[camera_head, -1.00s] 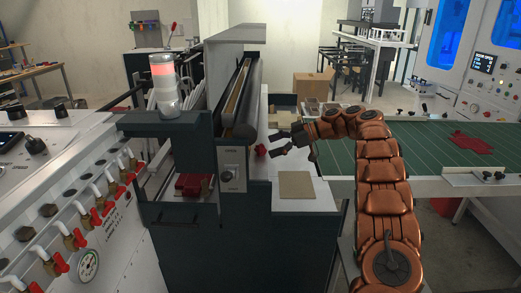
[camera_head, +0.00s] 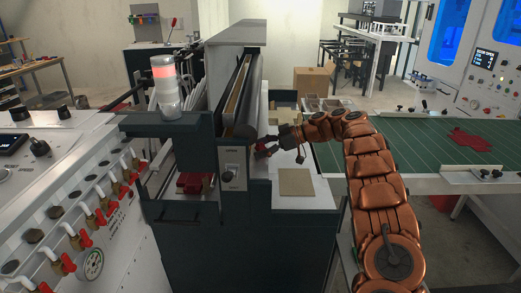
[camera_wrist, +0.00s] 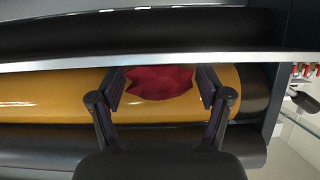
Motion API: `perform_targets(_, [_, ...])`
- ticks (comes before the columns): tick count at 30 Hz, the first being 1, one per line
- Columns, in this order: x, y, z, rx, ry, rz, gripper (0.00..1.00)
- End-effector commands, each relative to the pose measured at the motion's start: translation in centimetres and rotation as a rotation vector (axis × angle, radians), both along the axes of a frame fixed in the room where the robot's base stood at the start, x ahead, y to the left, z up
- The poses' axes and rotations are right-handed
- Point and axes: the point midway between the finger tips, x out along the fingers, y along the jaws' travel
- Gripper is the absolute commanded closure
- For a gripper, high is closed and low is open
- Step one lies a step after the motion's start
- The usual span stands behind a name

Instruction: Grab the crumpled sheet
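The crumpled sheet (camera_wrist: 160,82) is a dark red, creased piece. In the wrist view it lies against a yellow roller (camera_wrist: 50,92), between my gripper's two fingers. My gripper (camera_wrist: 160,90) is open, with one finger on each side of the sheet; I cannot tell whether they touch it. In the head view my gripper (camera_head: 262,148) reaches in from the right to the machine's roller opening. The sheet is mostly hidden there behind the fingers and the machine.
A metal bar (camera_wrist: 220,57) crosses just above the sheet in the wrist view. A tan board (camera_head: 296,182) lies on the white side table. A red piece (camera_head: 468,139) lies on the green conveyor (camera_head: 400,145). A red-lit signal lamp (camera_head: 164,85) stands left of the rollers.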

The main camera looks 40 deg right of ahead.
Motion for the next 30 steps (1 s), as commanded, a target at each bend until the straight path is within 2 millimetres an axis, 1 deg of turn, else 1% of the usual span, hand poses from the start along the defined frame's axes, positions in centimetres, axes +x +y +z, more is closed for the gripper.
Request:
perform_targets(1, [0.0,0.0,0.0,0.000,0.000,0.000,0.32])
perform_targets(5, [0.0,0.0,0.0,0.000,0.000,0.000,0.46])
perform_targets(14, [0.0,0.0,0.1,0.000,0.000,0.000,0.46])
perform_targets(19, [0.1,0.1,1.1,-0.002,-0.002,0.001,0.46])
perform_targets(23, [0.1,0.1,3.2,-0.002,-0.003,0.001,0.46])
perform_targets(26, [0.1,0.1,5.4,-0.001,-0.004,0.001,0.46])
perform_targets(30, [0.1,0.0,9.3,-0.001,-0.005,0.002,0.46])
